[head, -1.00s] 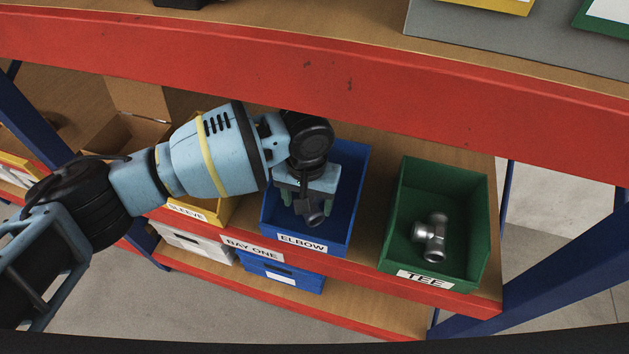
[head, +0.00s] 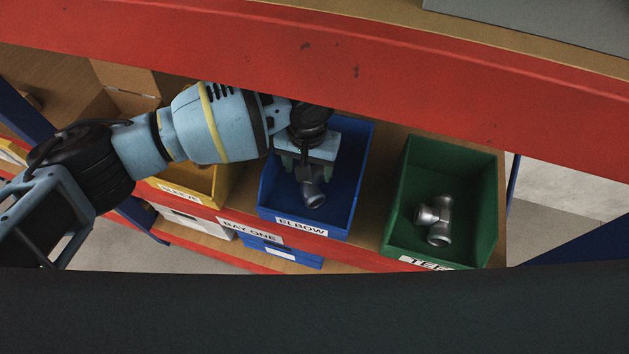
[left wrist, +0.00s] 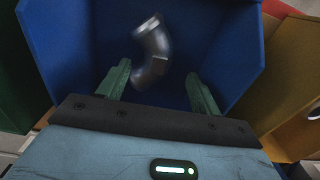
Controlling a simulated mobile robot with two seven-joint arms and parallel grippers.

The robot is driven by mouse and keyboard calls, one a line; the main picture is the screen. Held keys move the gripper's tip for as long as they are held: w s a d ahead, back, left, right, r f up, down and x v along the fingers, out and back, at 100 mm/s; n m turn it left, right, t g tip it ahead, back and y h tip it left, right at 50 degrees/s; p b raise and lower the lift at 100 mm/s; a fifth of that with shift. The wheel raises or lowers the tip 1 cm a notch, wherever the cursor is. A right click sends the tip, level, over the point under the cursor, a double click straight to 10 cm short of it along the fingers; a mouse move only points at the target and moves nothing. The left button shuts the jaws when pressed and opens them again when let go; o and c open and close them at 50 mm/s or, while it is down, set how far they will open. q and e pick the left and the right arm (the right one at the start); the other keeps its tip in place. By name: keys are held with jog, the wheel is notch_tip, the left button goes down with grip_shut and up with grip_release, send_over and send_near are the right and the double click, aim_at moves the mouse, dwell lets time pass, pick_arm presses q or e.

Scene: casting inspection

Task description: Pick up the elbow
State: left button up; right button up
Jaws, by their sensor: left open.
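The elbow is a grey metal bent pipe fitting (head: 313,194) in the blue bin labelled ELBOW (head: 346,185). My left gripper (head: 301,172) reaches down into this bin, and its palm hides part of the bin's back and part of the elbow. In the left wrist view the elbow (left wrist: 153,52) lies on the blue bin floor, ahead of and roughly between the two green fingers (left wrist: 160,85). The fingers are apart and hold nothing. Whether they reach down beside the elbow is hard to tell. My right gripper is not in view.
The green TEE bin (head: 480,210) holds a metal tee (head: 436,218) to the right. The yellow SLEEVE bin (head: 202,188) is on the left. A red shelf beam (head: 370,75) runs just above my left wrist. Bare shelf shows between the blue and green bins.

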pick_arm(q)
jog(key=f, duration=0.5)
jog(key=shift+s+d, duration=0.15)
jog(key=shift+d, duration=0.1)
jog(key=c, duration=1.4)
jog(key=shift+r+p, duration=0.4)
jog(key=shift+r, duration=4.65)
